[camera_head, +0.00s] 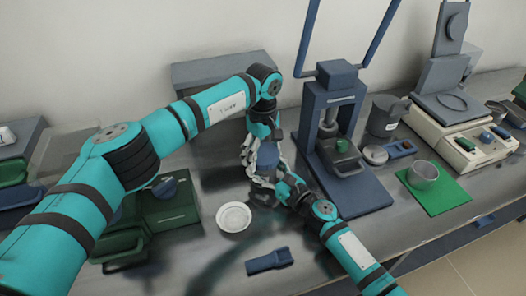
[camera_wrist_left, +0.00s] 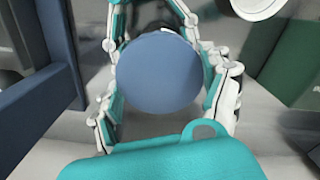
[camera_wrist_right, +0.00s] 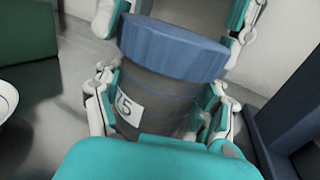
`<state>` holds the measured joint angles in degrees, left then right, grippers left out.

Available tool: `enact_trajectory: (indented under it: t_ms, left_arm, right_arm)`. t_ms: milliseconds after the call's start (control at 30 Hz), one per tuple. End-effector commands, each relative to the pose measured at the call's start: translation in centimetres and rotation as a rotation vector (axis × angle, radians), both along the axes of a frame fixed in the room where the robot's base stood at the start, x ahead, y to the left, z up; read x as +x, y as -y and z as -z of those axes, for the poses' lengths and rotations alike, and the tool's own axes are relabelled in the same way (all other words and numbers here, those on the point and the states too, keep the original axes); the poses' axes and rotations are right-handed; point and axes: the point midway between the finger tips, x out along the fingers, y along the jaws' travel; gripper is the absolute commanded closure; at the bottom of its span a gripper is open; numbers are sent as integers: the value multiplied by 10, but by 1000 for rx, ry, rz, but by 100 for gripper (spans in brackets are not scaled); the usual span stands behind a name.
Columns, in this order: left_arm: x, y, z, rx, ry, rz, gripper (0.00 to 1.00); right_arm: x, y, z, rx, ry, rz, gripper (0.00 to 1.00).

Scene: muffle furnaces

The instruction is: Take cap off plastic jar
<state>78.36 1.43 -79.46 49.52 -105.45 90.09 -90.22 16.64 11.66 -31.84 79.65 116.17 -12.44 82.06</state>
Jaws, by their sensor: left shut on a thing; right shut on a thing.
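The plastic jar (camera_wrist_right: 160,85) is a grey cylinder with a white label, and its wide blue cap (camera_wrist_right: 172,48) sits on top in the right wrist view. The cap fills the middle of the left wrist view as a round blue disc (camera_wrist_left: 160,72). My left gripper (camera_head: 264,158) is shut on the cap from above, with fingers on both sides of it. My right gripper (camera_wrist_right: 160,108) is shut on the jar body from the side, below the cap. In the head view the fingers hide most of the jar. I cannot tell whether the cap is loose.
A white dish (camera_head: 234,218) and a blue tool (camera_head: 268,261) lie in front on the metal bench. A dark blue press (camera_head: 340,185) stands close right of the jar. Green boxes (camera_head: 168,212) stand left. A green mat (camera_head: 446,196) with a cup lies further right.

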Motion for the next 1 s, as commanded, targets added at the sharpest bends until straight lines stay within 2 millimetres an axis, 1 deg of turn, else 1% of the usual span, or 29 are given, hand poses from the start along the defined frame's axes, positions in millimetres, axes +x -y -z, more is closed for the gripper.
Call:
enact_trajectory:
  t_ms: [100, 1000]
  left_arm:
    - [0, 0, 0, 1, 1, -278, 58]
    - [0, 0, -1, -1, 1, -2433, 58]
  right_arm:
    - [0, 0, 0, 0, 0, 1, 100]
    - [0, 0, 0, 0, 0, 0, 100]
